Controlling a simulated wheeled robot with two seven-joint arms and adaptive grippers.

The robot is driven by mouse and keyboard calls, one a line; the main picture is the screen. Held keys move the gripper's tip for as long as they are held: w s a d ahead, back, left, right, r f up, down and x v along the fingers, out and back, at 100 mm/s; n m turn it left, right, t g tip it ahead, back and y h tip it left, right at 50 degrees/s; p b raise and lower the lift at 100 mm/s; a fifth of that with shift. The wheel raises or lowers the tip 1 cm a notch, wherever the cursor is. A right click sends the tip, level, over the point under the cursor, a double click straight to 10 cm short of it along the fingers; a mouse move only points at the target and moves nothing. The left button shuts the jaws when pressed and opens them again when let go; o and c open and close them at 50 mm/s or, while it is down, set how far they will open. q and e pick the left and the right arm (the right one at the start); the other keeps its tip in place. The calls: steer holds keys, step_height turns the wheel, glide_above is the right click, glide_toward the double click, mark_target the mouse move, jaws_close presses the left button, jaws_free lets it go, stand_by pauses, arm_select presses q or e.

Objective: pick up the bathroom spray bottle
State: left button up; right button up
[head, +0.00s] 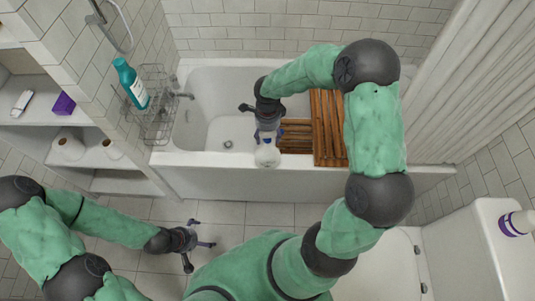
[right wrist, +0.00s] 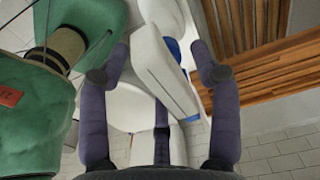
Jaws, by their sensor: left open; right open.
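A white spray bottle with blue parts (head: 267,156) is at the front rim of the bathtub, just below my right gripper (head: 265,128). In the right wrist view the white bottle (right wrist: 165,65) lies between the spread fingers of my right gripper (right wrist: 158,76), tilted in that picture. The right fingers are open around it; I cannot tell whether any of them touches it. My left gripper (head: 190,245) is open and empty, low over the tiled floor at the left. The bottle's upper part is partly hidden by my right gripper in the head view.
A slatted wooden tray (head: 328,130) lies across the bathtub (head: 200,160), right of the bottle. A wire rack (head: 158,115) with a teal bottle (head: 131,83) hangs at the left wall. Shelves (head: 30,115) stand at the left. A white-purple bottle (head: 518,222) is at the far right.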

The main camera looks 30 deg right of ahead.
jaws_close()
steer(key=shift+r, duration=0.15)
